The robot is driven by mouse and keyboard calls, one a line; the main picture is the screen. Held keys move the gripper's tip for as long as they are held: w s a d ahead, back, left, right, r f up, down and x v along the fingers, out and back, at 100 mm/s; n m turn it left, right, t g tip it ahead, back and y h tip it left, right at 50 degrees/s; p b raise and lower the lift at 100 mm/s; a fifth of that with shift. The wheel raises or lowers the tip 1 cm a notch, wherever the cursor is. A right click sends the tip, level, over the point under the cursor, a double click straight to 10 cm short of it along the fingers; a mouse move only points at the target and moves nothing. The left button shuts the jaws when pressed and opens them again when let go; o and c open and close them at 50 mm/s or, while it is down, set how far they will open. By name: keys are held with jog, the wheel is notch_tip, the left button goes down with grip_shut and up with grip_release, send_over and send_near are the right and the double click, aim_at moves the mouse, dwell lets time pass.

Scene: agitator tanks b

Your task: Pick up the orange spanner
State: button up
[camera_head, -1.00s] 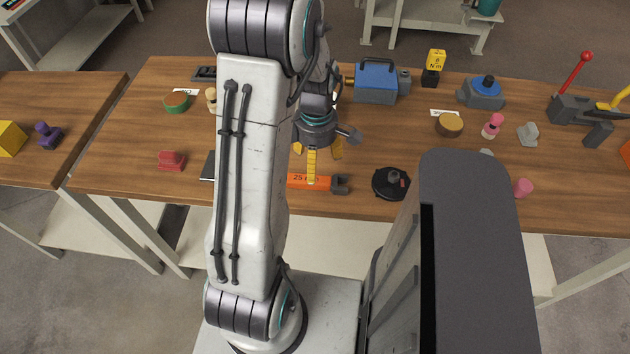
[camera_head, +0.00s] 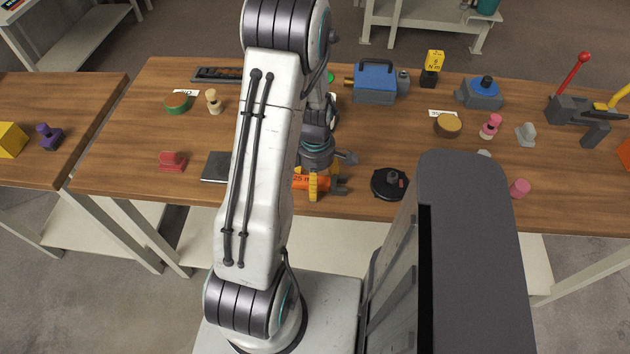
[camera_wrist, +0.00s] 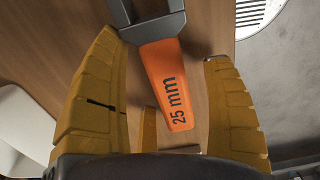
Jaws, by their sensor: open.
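The orange spanner (camera_head: 322,184) lies flat on the wooden table near its front edge. In the head view my arm and gripper cover part of it, and its grey jaw end points right. In the wrist view the orange handle (camera_wrist: 166,80), marked "25 mm", lies between my yellow fingers, with the grey jaw at the top. My gripper (camera_head: 318,188) is open, pointing down just over the spanner. The fingers stand on both sides of the handle with a gap. I cannot tell whether they touch the table.
A round black object (camera_head: 389,184) sits to the right of the spanner. A dark flat plate (camera_head: 216,167) and a red block (camera_head: 172,161) lie to the left. A blue toolbox-like object (camera_head: 375,82) stands behind. The table's front edge is close.

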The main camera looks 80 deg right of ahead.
jog(key=shift+c, duration=0.4)
jog(key=c, duration=1.3)
